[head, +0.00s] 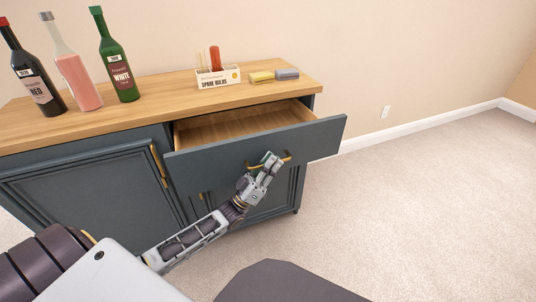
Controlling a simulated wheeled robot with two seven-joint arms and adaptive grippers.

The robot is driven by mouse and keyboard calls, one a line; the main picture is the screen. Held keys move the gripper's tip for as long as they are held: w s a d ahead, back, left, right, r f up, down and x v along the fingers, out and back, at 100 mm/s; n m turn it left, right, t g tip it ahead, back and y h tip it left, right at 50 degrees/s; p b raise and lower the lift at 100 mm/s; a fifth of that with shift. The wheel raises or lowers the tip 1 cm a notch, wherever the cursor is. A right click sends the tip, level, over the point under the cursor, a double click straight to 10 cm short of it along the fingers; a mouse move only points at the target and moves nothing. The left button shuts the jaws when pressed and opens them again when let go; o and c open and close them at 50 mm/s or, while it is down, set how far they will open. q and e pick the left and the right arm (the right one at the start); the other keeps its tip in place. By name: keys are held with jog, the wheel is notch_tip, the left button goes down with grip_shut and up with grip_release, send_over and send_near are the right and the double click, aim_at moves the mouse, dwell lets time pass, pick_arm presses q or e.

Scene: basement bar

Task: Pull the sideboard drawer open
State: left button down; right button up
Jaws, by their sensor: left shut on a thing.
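The sideboard (90,130) is dark blue-grey with a wooden top and stands against the wall. Its drawer (315,143) is pulled well out, and the bare wooden inside (235,125) shows. The drawer has a curved brass handle (288,156) on its front. My left gripper (268,163) is at this handle and shut on it, covering its middle. My right gripper is not in view.
Carpet (420,200) at right is clear.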

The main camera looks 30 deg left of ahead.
pick_arm(q)
jog(key=s+d+p, duration=0.2)
jog(key=s+d, duration=0.1)
jog(key=d, duration=0.1)
jog(key=shift+s, duration=0.2)
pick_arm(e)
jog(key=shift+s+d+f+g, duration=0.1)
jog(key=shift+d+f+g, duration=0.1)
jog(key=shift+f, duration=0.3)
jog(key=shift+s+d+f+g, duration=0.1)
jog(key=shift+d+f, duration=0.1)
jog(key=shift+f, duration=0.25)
pick_arm(q)
jog(key=shift+f, duration=0.1)
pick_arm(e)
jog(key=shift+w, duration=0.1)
pick_arm(q)
jog(key=c, duration=1.8)
grip_release()
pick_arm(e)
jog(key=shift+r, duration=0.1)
pick_arm(q)
jog(key=shift+v, duration=6)
